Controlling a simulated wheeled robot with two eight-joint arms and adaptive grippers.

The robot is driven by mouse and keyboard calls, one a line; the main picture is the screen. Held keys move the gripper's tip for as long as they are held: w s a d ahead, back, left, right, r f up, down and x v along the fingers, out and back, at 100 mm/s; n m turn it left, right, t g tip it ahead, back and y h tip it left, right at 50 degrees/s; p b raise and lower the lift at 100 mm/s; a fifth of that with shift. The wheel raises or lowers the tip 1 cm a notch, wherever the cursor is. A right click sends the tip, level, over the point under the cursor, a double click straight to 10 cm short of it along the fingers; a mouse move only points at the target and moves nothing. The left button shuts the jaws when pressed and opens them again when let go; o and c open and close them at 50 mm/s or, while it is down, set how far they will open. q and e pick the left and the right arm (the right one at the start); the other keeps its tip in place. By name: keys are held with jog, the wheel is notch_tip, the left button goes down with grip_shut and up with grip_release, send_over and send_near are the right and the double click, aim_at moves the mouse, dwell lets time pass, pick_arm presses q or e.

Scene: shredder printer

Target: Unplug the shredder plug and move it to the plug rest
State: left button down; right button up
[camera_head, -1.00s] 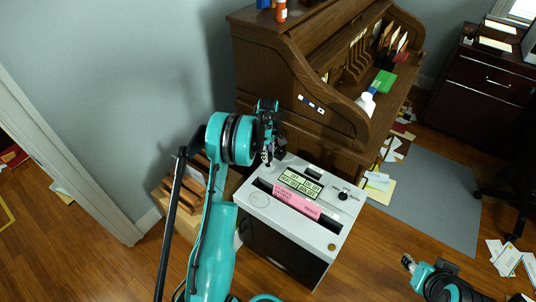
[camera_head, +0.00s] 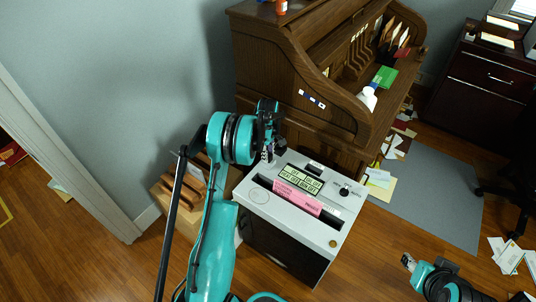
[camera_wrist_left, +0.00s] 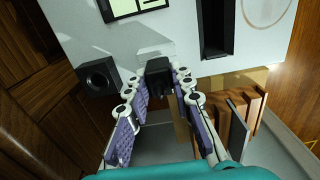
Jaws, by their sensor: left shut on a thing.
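The shredder (camera_head: 258,198) is a white-topped, dark-bodied box beside the wooden desk. In the left wrist view its white top (camera_wrist_left: 185,50) shows too. My left gripper (camera_head: 268,158) is over the shredder's back left edge. In the left wrist view this gripper (camera_wrist_left: 160,82) is shut on a small black plug (camera_wrist_left: 158,68), which sits between its fingertips close to the white top. I cannot tell whether the plug touches the shredder. A square black holder with a hollow (camera_wrist_left: 97,75) stands to its left, apart from it. My right gripper (camera_head: 408,262) is at the lower right, too small to judge.
The roll-top desk (camera_head: 285,80) stands close behind the shredder. A wooden rack (camera_head: 187,185) stands at its left, against the wall. Pink paper (camera_head: 298,198) lies at the shredder slot. A grey mat (camera_head: 430,200) and loose papers cover floor at the right.

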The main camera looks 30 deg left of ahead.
pick_arm(q)
jog(key=c, duration=1.2)
grip_release()
notch_tip(320, 180, up, 12)
jog(key=shift+r, duration=0.1)
